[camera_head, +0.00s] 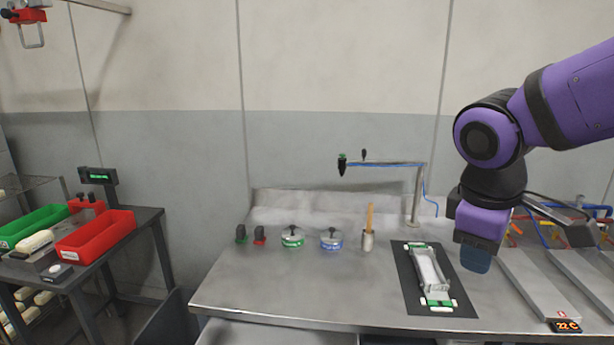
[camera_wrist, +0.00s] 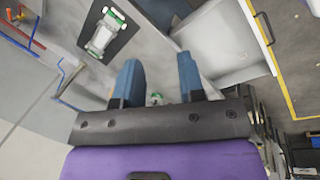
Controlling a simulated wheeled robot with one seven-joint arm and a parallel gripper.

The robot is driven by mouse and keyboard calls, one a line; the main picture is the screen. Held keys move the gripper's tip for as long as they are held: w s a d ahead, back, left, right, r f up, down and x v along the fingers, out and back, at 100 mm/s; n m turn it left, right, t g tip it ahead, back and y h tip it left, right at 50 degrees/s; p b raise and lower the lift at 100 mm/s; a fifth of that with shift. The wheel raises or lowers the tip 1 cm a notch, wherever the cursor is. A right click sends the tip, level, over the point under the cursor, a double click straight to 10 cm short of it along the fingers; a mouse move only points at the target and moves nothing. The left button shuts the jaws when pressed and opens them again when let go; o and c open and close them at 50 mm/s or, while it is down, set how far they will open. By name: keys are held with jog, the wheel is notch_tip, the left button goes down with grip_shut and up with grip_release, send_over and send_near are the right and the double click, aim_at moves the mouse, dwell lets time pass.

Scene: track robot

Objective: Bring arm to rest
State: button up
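My gripper (camera_head: 476,260) hangs fingers-down from my purple arm on the right side of the head view, above the metal bench just right of the dark mat. In the wrist view my gripper (camera_wrist: 157,66) shows two blue fingers spread apart, with nothing held between them. A white and green track robot (camera_head: 430,274) lies on the dark mat (camera_head: 409,299) on the bench. The robot also shows at the top left of the wrist view (camera_wrist: 104,35), away from the fingers.
The metal bench (camera_head: 350,298) is bare front left of the mat. Pots with green (camera_head: 292,237) and blue (camera_head: 331,239) bands, a cup with a wooden stick (camera_head: 367,241) and a lamp-like stand (camera_head: 416,195) are behind. Flat panels (camera_head: 537,285) lie right; red (camera_head: 97,236) and green (camera_head: 32,226) bins stand left.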

jog(key=s+d+r+m+t+y, duration=0.2)
jog(key=s+d+r+m, duration=0.3)
jog(key=m, duration=0.4)
jog(key=shift+s+d+t, duration=0.6)
jog(key=shift+s+t, duration=0.2)
jog(key=shift+s, duration=0.6)
